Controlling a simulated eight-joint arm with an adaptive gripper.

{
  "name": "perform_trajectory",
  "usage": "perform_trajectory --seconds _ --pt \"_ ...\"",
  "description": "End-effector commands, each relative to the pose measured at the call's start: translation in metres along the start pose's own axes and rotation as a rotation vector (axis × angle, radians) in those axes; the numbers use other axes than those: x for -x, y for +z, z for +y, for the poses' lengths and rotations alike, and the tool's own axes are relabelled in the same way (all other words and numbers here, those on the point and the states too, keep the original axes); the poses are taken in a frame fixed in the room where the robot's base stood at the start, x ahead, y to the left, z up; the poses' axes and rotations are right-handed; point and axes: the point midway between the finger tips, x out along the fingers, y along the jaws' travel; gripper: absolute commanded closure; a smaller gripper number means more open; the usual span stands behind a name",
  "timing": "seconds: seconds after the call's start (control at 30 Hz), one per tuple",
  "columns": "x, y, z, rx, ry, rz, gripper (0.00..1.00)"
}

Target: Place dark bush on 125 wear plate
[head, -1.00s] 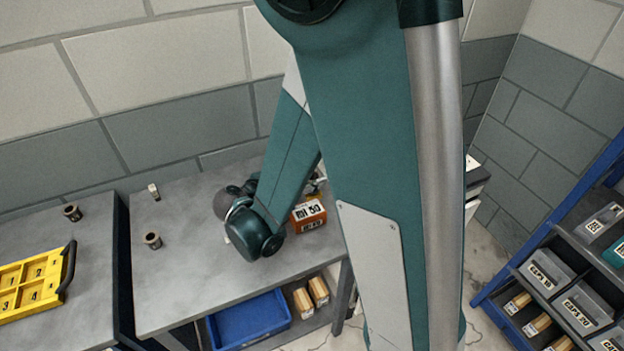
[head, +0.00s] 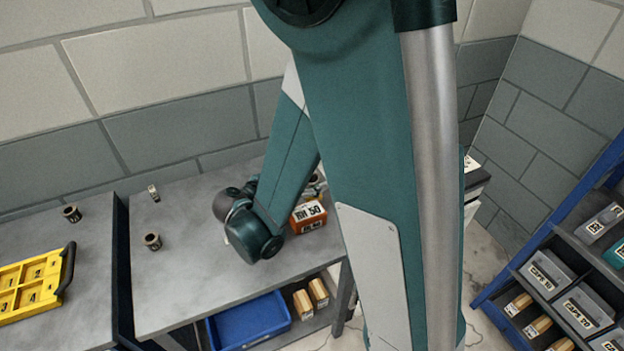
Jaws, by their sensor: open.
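A dark brown hollow bush (head: 71,213) stands upright on the left table in the head view. A similar dark hollow bush (head: 152,241) stands on the grey workbench to its right. I cannot tell from their look which one the task names. No plate with a readable 125 shows; a small pale sliver on the bench beside my wrist is too covered to identify. My arm reaches down over the bench, with its wrist low near the back right. My gripper's fingers are hidden behind the wrist and arm links.
A small tagged piece (head: 153,191) stands at the bench's back. An orange labelled box (head: 308,216) sits close beside my wrist. A yellow numbered tray (head: 30,284) lies on the left table. A blue bin (head: 249,321) is below the bench. The bench's front left is clear.

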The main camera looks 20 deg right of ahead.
Motion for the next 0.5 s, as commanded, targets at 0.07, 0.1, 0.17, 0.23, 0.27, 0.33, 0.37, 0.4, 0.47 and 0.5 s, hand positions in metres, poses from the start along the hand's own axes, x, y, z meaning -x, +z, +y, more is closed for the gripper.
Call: perform_trajectory --seconds 0.07,0.1,0.17,0.23,0.27,0.33,0.37,0.4,0.47,0.5 --pt "0.001 -0.001 0.000 0.000 0.000 0.000 0.53" --pt "0.001 -0.002 0.000 0.000 0.000 0.000 0.53" --pt "0.002 -0.004 0.000 0.000 0.000 0.000 0.53" --pt "0.006 -0.003 -0.001 0.000 -0.002 0.000 0.53" --pt "0.008 -0.003 -0.001 0.001 -0.002 0.000 0.53" --pt "0.014 -0.003 -0.001 0.000 -0.002 0.000 0.53" --pt "0.016 -0.003 -0.001 0.000 -0.002 0.000 0.53" --pt "0.020 -0.003 0.000 0.000 -0.001 0.000 0.53" --pt "0.026 -0.003 -0.001 0.000 -0.002 0.000 0.53" --pt "0.031 -0.003 -0.001 0.001 -0.003 0.000 0.53"
